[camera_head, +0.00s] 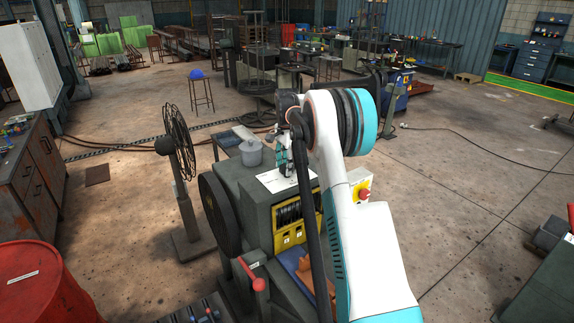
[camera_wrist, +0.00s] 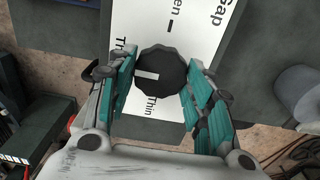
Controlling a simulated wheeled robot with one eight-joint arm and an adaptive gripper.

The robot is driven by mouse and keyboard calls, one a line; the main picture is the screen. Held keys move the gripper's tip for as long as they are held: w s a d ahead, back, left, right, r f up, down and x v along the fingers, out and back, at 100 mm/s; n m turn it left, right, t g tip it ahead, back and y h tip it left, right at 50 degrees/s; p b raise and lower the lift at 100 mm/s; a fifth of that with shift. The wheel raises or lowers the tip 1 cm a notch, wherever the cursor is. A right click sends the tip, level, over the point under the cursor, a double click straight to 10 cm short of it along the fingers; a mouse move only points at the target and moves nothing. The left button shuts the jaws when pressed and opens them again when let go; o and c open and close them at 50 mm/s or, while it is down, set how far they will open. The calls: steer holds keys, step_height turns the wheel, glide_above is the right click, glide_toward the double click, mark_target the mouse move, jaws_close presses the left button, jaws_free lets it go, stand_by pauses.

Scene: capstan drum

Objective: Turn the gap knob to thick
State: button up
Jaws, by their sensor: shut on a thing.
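The gap knob (camera_wrist: 165,72) is a dark, scalloped round knob with a white pointer bar. It stands on a white label plate (camera_wrist: 205,50) that reads "Gap", "Thin", a word ending in "en" and a word starting "Th", partly hidden by a finger. The pointer bar lies on the knob's left side, towards the "Th…" word and its black dash. My gripper (camera_wrist: 161,78) has its teal fingers on both sides of the knob and is shut on it. In the head view my gripper (camera_head: 286,158) is over the plate (camera_head: 272,182) on the machine top; the knob is hidden there.
A grey pot (camera_head: 251,153) stands on the machine near the plate. A fan (camera_head: 180,150) stands to the left, and a red drum (camera_head: 45,285) at lower left.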

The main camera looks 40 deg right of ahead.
steer(key=o, duration=1)
steer(key=shift+o, duration=0.2)
steer(key=shift+r, duration=0.1)
step_height(320, 180, up, 12)
steer(key=shift+a, duration=0.1)
